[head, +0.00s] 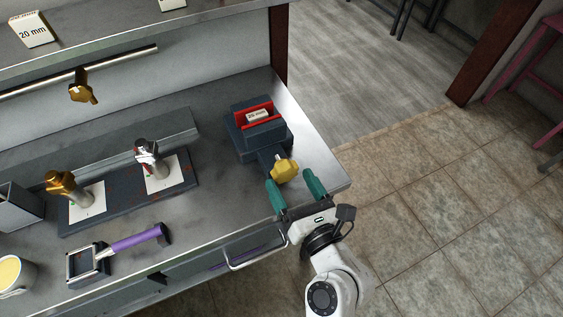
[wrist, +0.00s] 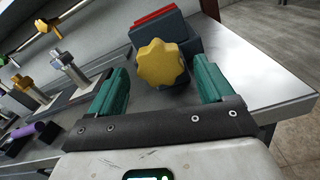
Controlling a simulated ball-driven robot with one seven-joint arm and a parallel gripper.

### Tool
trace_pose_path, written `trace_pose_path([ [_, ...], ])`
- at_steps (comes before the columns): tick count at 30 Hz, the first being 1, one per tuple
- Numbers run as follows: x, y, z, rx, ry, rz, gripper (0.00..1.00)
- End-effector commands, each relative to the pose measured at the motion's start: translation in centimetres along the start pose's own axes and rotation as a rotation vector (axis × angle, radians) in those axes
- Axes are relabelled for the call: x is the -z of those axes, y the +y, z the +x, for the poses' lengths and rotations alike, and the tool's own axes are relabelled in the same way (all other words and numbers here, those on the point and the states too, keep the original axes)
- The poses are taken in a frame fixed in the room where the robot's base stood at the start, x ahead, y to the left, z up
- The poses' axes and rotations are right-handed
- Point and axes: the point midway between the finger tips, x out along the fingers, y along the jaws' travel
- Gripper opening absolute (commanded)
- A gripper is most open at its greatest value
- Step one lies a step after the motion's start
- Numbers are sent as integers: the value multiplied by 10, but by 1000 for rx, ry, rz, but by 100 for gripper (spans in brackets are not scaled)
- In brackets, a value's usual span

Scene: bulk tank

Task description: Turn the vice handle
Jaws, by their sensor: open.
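The vice (head: 262,135) is a dark grey block with red jaws, standing near the right end of the metal counter. A small block marked "25 mm" (head: 258,116) sits between its jaws. The vice handle (head: 284,169) is a yellow lobed knob on the vice's near side; it also shows large in the wrist view (wrist: 163,64). My gripper (head: 292,184) is open, with its green fingers pointing toward the knob. In the wrist view the fingers (wrist: 160,86) stand left and right of the knob, with gaps on both sides. I see no contact.
Left of the vice, a dark tray (head: 122,199) holds two metal fittings on white cards. A purple-handled tool (head: 135,240) lies near the front edge. A wire drawer handle (head: 255,254) juts out below the counter. Counter between tray and vice is clear.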

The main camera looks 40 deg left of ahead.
Motion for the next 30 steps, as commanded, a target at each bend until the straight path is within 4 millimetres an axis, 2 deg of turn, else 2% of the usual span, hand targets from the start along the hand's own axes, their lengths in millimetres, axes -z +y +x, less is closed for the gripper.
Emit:
trace_pose_path([
  [3,-1,1,23,-2,-1,0,81],
  [9,0,0,47,0,0,0,81],
  [14,0,0,56,0,-1,0,81],
  [22,0,0,56,1,0,-1,81],
  [30,0,0,56,1,0,-1,55],
])
